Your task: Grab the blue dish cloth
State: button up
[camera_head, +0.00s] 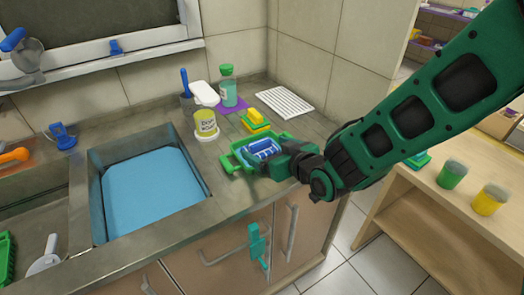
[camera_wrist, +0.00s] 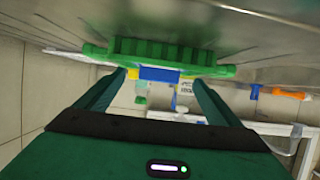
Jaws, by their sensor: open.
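A blue cloth-like item with pale stripes (camera_head: 262,147) lies in a green tray with handles (camera_head: 229,166) near the front right edge of the counter. In the wrist view a blue patch (camera_wrist: 160,74), apparently the same item, shows between my fingertips, against the green tray (camera_wrist: 95,52). My gripper (camera_head: 278,166) is at the tray's right side, low beside the blue item. It is open, with its fingers (camera_wrist: 160,80) spread on both sides of the blue patch. Contact cannot be told. My gripper and wrist hide the tray's right end.
A sink (camera_head: 150,185) with blue contents lies left. Behind the tray are sponges (camera_head: 255,121), a yellow tub (camera_head: 206,124), a green-capped bottle (camera_head: 228,88) and a white rack (camera_head: 285,102). A teal item (camera_head: 256,242) hangs on the cabinet front. A wooden table stands right.

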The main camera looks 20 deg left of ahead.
aim_at(262, 145)
jog(key=x, duration=0.5)
jog(key=shift+d, duration=0.1)
jog(key=c, duration=0.9)
jog(key=shift+r, duration=0.15)
